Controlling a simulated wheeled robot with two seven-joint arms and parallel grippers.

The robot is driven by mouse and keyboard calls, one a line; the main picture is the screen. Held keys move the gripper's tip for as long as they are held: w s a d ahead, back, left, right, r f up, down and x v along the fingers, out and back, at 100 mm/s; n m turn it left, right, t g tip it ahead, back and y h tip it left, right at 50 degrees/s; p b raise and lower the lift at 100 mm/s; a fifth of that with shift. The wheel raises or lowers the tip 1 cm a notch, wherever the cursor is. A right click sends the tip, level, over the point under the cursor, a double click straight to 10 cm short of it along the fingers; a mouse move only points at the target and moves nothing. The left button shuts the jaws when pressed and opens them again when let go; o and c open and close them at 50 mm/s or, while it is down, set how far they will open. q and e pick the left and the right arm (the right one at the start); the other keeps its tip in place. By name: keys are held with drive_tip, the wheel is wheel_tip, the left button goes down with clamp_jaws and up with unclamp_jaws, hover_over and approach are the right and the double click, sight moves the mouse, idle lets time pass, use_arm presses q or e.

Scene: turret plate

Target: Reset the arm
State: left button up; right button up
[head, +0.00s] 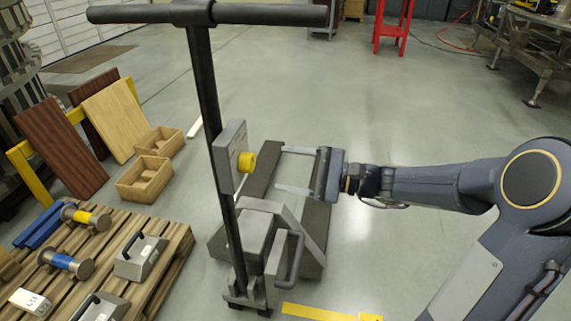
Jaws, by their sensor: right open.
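My right arm reaches in from the right edge. Its gripper (280,170) points left, with its two fingers spread apart and nothing between them. The fingertips are to the right of a yellow knob (246,161) on a grey plate (229,150), with a visible gap in the picture. The plate is fixed to a dark upright post (207,90) with a T-shaped handle (265,14) on top. The post stands on a grey base unit (259,232) with a side handle (289,260). My left gripper is not in the picture.
A wooden pallet (180,238) at the lower left carries grey handled blocks (140,258) and cylindrical parts (66,264). Boards (110,115) and wooden boxes (145,180) stand behind it. A red stand (392,28) is far back. Floor (420,110) behind my right arm is clear.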

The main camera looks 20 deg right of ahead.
drive_tip(key=s+a+n+g+h, duration=0.2)
drive_tip(key=s+a+n+g, duration=0.25)
drive_tip(key=s, duration=0.35)
drive_tip(key=s+d+f+n+h, duration=0.2)
drive_tip(key=s+f+n+h, duration=0.25)
drive_tip(key=s, duration=0.35)
drive_tip(key=s+d+f+n+h, duration=0.2)
drive_tip(key=s+f+n+h, duration=0.25)
drive_tip(key=s, duration=0.25)
wheel_tip(320, 180, up, 23)
drive_tip(key=p, duration=2.3)
drive_tip(key=shift+s+n, duration=0.25)
drive_tip(key=shift+n, duration=0.1)
